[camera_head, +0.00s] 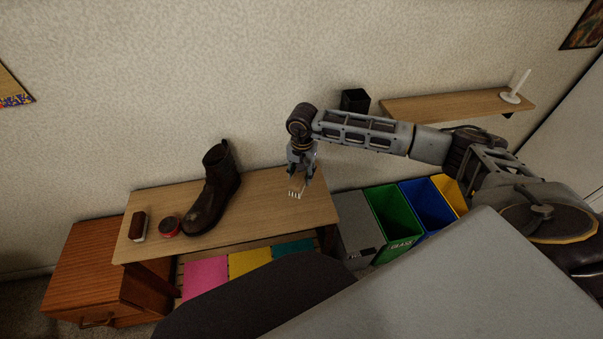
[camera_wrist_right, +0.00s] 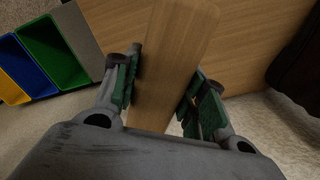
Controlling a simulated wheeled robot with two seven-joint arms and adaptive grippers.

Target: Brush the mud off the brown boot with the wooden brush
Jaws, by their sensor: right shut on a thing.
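The brown boot (camera_head: 211,192) stands upright on a wooden bench (camera_head: 262,205), its toe toward the front left. I cannot make out mud on it. My right gripper (camera_head: 301,178) is over the bench's right part, to the right of the boot and apart from it. It is shut on the wooden brush, whose pale bristles (camera_head: 296,194) show below the fingers. In the right wrist view the brush's broad wooden body (camera_wrist_right: 177,62) lies between the two green-padded fingers (camera_wrist_right: 165,95). I cannot tell whether the bristles touch the bench. My left gripper is not in view.
A red tin (camera_head: 168,226) and a dark brown brush with white bristles (camera_head: 138,226) lie left of the boot. Open bins, including a green one (camera_head: 391,212), stand right of the bench. A wall shelf (camera_head: 455,104) is at the right. The bench between boot and gripper is clear.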

